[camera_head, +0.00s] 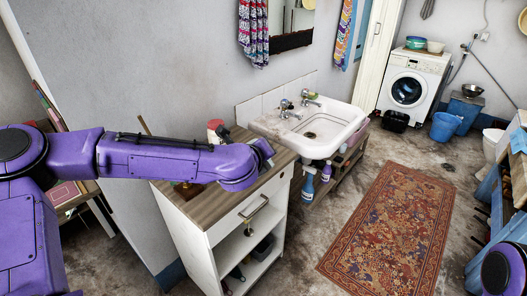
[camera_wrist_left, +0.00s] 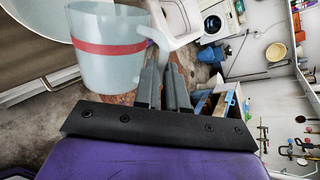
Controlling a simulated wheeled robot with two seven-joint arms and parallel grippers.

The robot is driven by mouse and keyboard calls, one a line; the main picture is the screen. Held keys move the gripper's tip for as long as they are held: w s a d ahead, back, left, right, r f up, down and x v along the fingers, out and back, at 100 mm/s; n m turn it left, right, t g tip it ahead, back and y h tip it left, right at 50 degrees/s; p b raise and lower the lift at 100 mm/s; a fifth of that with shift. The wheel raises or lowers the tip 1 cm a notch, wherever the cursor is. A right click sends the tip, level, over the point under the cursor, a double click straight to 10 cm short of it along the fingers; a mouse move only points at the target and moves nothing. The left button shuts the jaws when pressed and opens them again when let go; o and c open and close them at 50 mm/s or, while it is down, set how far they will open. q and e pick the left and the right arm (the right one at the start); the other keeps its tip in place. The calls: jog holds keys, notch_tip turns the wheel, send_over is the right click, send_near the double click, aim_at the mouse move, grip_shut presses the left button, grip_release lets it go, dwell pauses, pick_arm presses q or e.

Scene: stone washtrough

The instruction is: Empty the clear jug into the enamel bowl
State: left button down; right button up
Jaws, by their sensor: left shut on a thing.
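The clear jug (camera_wrist_left: 108,65), pale and see-through with a red band, fills the upper left of the left wrist view. My left gripper (camera_wrist_left: 165,88) is shut on the jug's handle (camera_wrist_left: 158,42), at the jug's right side. A large pale rounded surface (camera_wrist_left: 28,18) at the top left corner of that view looks like the enamel bowl; most of it is cut off. In the head view my left gripper (camera_head: 264,150) is over the wooden counter, partly hidden by its wrist. I cannot make out contents or any stream. My right gripper is out of view.
A pale and red item (camera_head: 215,130) shows behind my left arm; I cannot tell whether it is the jug. The counter (camera_head: 180,206) top is partly hidden by the arm. A white sink (camera_head: 315,125) stands beyond it. The rug (camera_head: 390,225) area is clear.

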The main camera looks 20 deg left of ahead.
pick_arm(q)
jog(key=shift+r, duration=0.15)
dwell(0.4)
jog(key=shift+w+a+r+n+h+p, duration=0.15)
jog(key=shift+w+a+n+h+p, duration=0.15)
jog(key=shift+a+p, duration=0.25)
jog(key=shift+a, duration=0.1)
dwell(0.8)
jog(key=shift+w+a+r+n+g+p, duration=0.1)
jog(key=shift+a+r+n+g+p, duration=0.05)
jog(key=shift+a+n+g+p, duration=0.25)
jog(key=shift+a+h, duration=0.1)
jog(key=shift+h, duration=0.2)
dwell(0.7)
jog(key=shift+w+a+n+h+p, duration=0.25)
jog(key=shift+a+n+h+p, duration=0.05)
jog(key=shift+a+p, duration=0.25)
jog(key=shift+r, duration=0.15)
dwell(0.7)
